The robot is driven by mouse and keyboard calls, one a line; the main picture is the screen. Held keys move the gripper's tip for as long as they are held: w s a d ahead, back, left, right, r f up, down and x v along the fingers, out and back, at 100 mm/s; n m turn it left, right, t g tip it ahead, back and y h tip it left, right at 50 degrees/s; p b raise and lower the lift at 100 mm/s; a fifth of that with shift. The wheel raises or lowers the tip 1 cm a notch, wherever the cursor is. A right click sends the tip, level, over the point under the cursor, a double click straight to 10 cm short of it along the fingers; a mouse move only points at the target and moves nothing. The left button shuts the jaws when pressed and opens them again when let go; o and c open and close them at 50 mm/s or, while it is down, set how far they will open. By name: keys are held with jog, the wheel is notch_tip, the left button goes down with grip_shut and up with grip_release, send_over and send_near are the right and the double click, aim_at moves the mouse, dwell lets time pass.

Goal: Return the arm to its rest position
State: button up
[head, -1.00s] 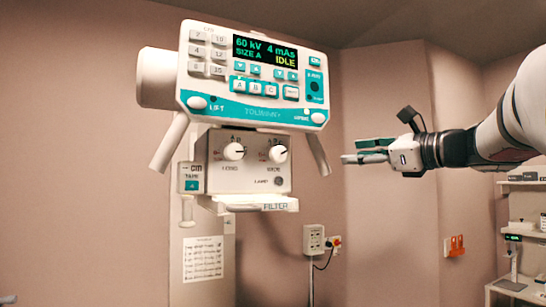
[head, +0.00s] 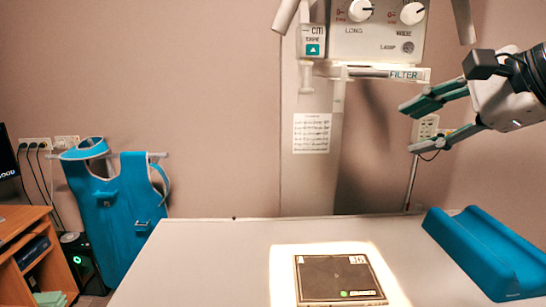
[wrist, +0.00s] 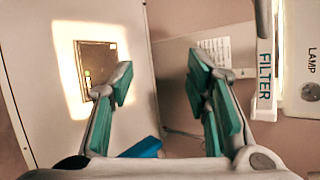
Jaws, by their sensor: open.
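My gripper (head: 424,122) is at the upper right of the head view, raised above the table and pointing left. Its two green-padded fingers are apart and nothing is between them. In the wrist view my gripper (wrist: 162,85) also shows open and empty. The X-ray tube head (head: 375,32), with its knobs and a filter slot (head: 400,74), hangs just left of and above the fingers. The filter label also shows at the right of the wrist view (wrist: 265,75).
A white table (head: 200,262) spans the front, with a dark square plate (head: 338,279) in a lit patch. A blue padded trough (head: 488,250) lies at its right. A blue apron (head: 118,205) hangs on the wall beside a wooden desk (head: 28,250) at left. The table's left part is clear.

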jog(key=s+a+f+n+g+h, duration=0.2)
jog(key=s+f+n, duration=0.5)
jog(key=f+n, duration=0.1)
jog(key=s+a+f+n+g+h, duration=0.2)
jog(key=s+f+n+h, duration=0.1)
jog(key=s+f+n, duration=0.5)
jog(key=shift+s+f+n+h, duration=0.25)
jog(key=shift+f+n, duration=0.25)
jog(key=shift+f, duration=0.3)
jog(key=shift+c, duration=0.4)
